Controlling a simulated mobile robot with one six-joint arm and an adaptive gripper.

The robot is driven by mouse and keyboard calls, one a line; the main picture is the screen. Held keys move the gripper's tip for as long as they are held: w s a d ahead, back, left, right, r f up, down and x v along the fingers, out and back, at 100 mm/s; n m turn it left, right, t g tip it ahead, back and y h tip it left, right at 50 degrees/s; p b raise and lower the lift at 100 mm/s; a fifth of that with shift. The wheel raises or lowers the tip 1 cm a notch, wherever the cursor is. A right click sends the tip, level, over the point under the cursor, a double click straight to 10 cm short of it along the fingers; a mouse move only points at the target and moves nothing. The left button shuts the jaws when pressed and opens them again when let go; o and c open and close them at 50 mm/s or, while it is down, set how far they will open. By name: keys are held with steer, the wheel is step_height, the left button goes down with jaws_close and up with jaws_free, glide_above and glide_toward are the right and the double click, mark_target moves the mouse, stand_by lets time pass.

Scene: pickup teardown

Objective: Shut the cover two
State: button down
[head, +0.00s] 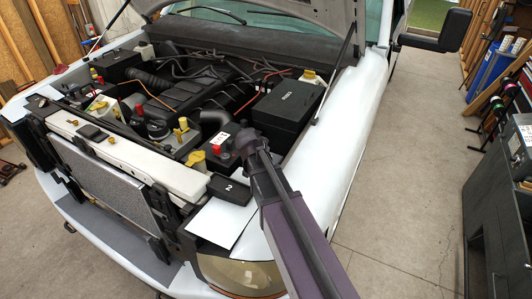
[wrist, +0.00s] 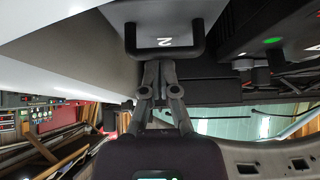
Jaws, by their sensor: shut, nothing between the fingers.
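A small black cover marked "2" (head: 229,188) sits at the front right corner of the engine bay, beside a white panel. My gripper (head: 246,137) is behind and to the right of the cover in the head view. In the wrist view my gripper (wrist: 159,64) is shut and empty, its fingertips close to the cover's edge. I cannot tell whether they touch it, nor exactly how far the cover is open.
A larger black box (head: 286,108) lies farther back. The raised hood (head: 290,10) and its strut (head: 336,72) hang above. The floor right of the truck (head: 410,170) is clear.

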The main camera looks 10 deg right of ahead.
steer(key=shift+s+a+f, duration=0.1)
steer(key=shift+s+f, duration=0.05)
steer(key=shift+f, duration=0.05)
stand_by(0.5)
steer(key=shift+w+d+r+p, duration=0.95)
steer(key=shift+w+r+p, duration=0.1)
steer(key=shift+r, duration=0.1)
steer(key=shift+r+p, duration=0.35)
steer(key=shift+p, duration=0.05)
steer(key=s+a+r+p, duration=0.5)
steer(key=shift+s, duration=0.25)
steer(key=shift+r, duration=0.1)
steer(key=shift+s, duration=0.15)
